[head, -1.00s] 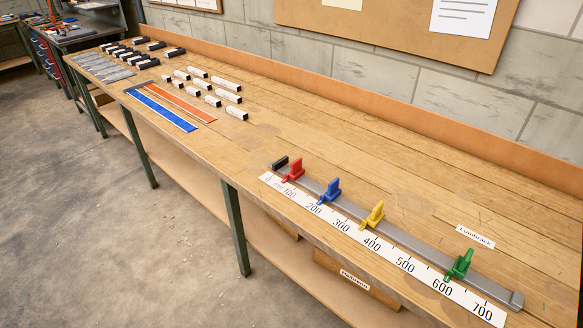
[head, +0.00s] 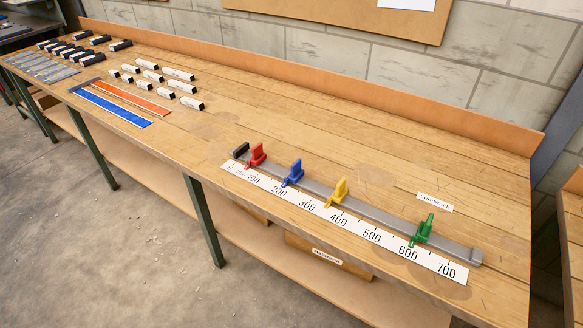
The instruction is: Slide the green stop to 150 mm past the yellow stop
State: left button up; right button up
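The green stop (head: 423,230) sits on the grey rail (head: 385,216) toward its right end, its pointer near the 600 mark of the white scale (head: 390,245). The yellow stop (head: 338,192) is on the same rail to its left, its pointer between the 300 and 400 labels. The exact readings are too small to tell. A blue stop (head: 293,172) and a red stop (head: 257,154) sit further left on the rail. Neither of my grippers is in view, and nothing touches the stops.
The rail lies along the bench's (head: 300,120) front edge, with a dark end block (head: 240,151) at its zero end. A small label (head: 434,202) lies behind the green stop.

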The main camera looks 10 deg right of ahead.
aim_at(426, 226)
jog(key=z, duration=1.3)
jog(key=i+j, duration=0.1)
jog(key=j, duration=0.35)
jog(key=i+j+z, duration=0.15)
jog(key=j, duration=0.25)
jog(key=k, duration=0.05)
